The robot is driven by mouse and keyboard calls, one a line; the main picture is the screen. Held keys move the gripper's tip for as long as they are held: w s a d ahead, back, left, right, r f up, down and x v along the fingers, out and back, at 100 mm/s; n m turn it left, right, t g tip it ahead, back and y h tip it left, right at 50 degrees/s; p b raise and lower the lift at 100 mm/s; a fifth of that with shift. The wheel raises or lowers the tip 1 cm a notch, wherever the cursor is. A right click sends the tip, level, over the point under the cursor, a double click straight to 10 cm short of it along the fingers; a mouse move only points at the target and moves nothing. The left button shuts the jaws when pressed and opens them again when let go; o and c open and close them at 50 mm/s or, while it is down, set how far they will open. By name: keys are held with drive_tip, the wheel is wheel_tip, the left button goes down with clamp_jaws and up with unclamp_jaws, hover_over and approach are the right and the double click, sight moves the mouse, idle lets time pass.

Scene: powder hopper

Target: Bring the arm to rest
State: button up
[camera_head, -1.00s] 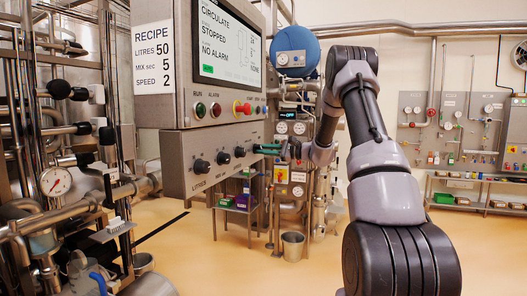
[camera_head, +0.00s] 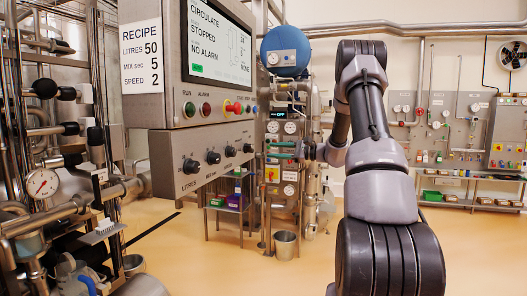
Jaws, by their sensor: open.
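My arm rises from the lower right of the head view and bends at its top joint. Its forearm comes back down and to the left. My gripper (camera_head: 284,150) is at its end, with green-tipped fingers pointing left. It is open, and I see nothing between the fingers. It is beside the right edge of the control panel (camera_head: 215,155), apart from the knobs. Its fingers are small in this view.
The panel carries a screen (camera_head: 217,42), buttons and several black knobs (camera_head: 213,157). A recipe sign (camera_head: 142,55) hangs left of it. Pipes and a gauge (camera_head: 42,183) stand at the left. A bucket (camera_head: 285,245) stands on open floor. A wall bench (camera_head: 470,190) is at the right.

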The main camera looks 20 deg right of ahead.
drive_tip(key=shift+v, duration=0.95)
drive_tip(key=s+a+r+n+g+h, duration=0.2)
drive_tip(key=s+a+r+n+g, duration=0.15)
drive_tip(key=s+a, duration=0.45)
drive_tip(key=s+a+r+n+g+h, duration=0.2)
drive_tip(key=s+a+r+n+g, duration=0.15)
drive_tip(key=s+a, duration=0.45)
drive_tip(key=s+d+n+t+h, duration=0.1)
drive_tip(key=s+h, duration=0.3)
drive_tip(key=s, duration=0.7)
drive_tip(key=s+d+r+n+t+h, duration=0.1)
drive_tip(key=s+n+h, duration=0.3)
drive_tip(key=s, duration=0.7)
drive_tip(key=shift+d+t, duration=0.45)
drive_tip(key=shift+t, duration=0.25)
drive_tip(key=shift+r, duration=0.1)
drive_tip(key=shift+c, duration=0.3)
